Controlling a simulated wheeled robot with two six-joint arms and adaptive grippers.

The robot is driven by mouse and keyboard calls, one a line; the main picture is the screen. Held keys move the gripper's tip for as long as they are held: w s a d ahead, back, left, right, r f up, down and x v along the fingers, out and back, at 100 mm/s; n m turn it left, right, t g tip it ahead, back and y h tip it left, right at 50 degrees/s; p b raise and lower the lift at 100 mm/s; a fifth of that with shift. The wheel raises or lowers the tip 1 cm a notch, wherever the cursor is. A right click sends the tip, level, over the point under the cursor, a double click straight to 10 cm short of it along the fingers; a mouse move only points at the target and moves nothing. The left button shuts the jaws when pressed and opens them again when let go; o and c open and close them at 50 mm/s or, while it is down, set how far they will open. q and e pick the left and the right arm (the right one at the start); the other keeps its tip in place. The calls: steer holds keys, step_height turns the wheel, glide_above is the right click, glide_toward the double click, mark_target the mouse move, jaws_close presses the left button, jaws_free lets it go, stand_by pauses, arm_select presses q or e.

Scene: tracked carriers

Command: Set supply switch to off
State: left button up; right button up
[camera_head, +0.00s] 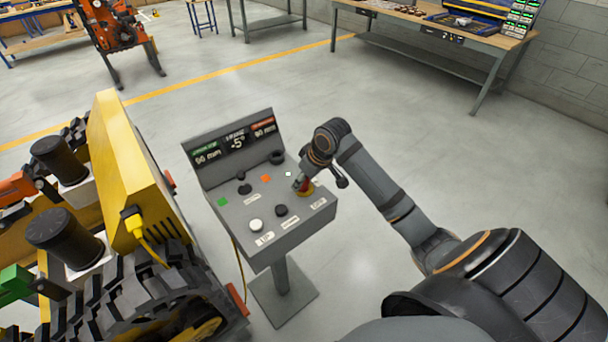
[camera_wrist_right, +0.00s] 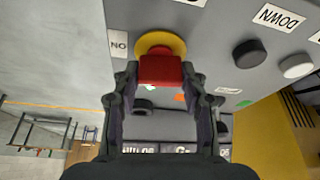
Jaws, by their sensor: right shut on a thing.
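The supply switch (camera_head: 306,190), a red handle on a yellow round base, sits at the right edge of the grey control panel (camera_head: 239,218). In the right wrist view the red handle (camera_wrist_right: 160,70) stands between my fingers, with the yellow base (camera_wrist_right: 160,42) behind it. My right gripper (camera_wrist_right: 160,78) is shut on the red handle. In the head view my right gripper (camera_head: 302,180) reaches the panel from the right and partly hides the switch. A small white label (camera_wrist_right: 118,44) beside the base seems to carry the letters O and N. My left gripper is out of view.
The panel has black knobs (camera_head: 281,210), a white button (camera_head: 255,225), coloured lamps and an upright display (camera_head: 235,141). A yellow tracked carrier (camera_head: 128,170) stands close on the left. The floor behind the panel is clear up to the workbenches (camera_head: 440,35).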

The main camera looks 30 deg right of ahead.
steer(key=shift+r+n+y+p, duration=0.3)
steer(key=shift+n+p, duration=0.55)
steer(key=shift+n, duration=0.05)
steer(key=shift+f+n+g+y+p, duration=0.1)
steer(key=shift+n+g+y+p, duration=0.25)
steer(key=shift+n+p, duration=0.45)
steer(key=shift+n+y, duration=0.35)
steer(key=shift+n, duration=0.75)
steer(key=shift+f+n+g+p, duration=0.15)
steer(key=shift+n+g+p, duration=0.25)
steer(key=shift+n, duration=0.4)
steer(key=n+g+y, duration=0.1)
steer(key=n, duration=0.2)
steer(key=shift+f+n, duration=0.1)
steer(key=shift+n, duration=0.3)
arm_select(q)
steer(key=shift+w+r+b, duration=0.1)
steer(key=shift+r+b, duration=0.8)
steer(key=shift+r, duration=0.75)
arm_select(e)
steer(key=shift+n+g, duration=1.05)
steer(key=shift+n, duration=1.25)
